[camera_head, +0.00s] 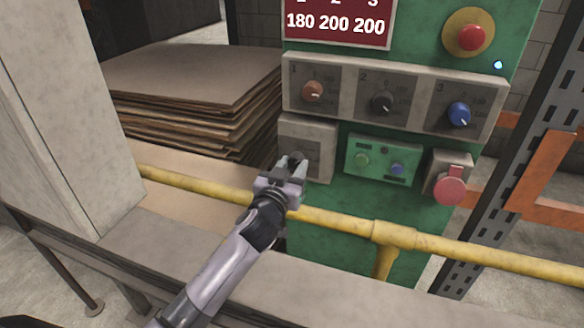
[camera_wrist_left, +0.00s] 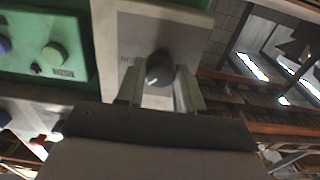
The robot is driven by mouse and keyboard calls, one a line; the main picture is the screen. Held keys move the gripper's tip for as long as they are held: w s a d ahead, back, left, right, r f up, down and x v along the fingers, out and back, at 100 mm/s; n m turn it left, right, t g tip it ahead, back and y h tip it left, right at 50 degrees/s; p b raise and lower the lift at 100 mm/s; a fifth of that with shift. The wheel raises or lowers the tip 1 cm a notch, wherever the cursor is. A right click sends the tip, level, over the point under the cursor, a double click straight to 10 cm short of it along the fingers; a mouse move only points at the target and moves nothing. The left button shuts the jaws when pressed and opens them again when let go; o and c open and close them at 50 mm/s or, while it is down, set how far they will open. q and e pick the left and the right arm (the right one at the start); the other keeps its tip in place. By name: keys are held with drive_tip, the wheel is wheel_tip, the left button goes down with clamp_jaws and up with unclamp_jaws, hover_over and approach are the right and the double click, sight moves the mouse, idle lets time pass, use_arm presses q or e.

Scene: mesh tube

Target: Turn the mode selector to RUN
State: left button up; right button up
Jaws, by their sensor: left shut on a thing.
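The mode selector shows as a dark round knob (camera_wrist_left: 159,68) with a pale pointer mark, on a grey plate (camera_wrist_left: 190,35) in the left wrist view. Part of a label shows beside the knob, but I cannot read it fully. In the head view the plate (camera_head: 318,133) sits at the lower left of the green panel, and my gripper largely hides the knob. My left gripper (camera_head: 291,163) reaches the plate from the front; its fingers (camera_wrist_left: 160,90) are shut on the knob, one on each side. My right gripper is not in view.
Above are an orange knob (camera_head: 313,91), a black knob (camera_head: 382,102) and a blue knob (camera_head: 458,114). A green button box (camera_head: 384,179) and a red button (camera_head: 450,190) are to the right. A yellow rail (camera_head: 330,219) crosses in front, below my gripper. Stacked sheets (camera_head: 190,85) lie left.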

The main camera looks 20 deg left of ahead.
use_arm(q)
drive_tip(key=m, duration=0.3)
drive_tip(key=shift+m, duration=0.4)
drive_tip(key=m+p, duration=0.1)
drive_tip(key=m, duration=0.4)
drive_tip(key=shift+a, duration=0.1)
idle(0.5)
drive_tip(key=o, duration=1)
drive_tip(key=shift+o, duration=0.2)
drive_tip(key=s, duration=0.7)
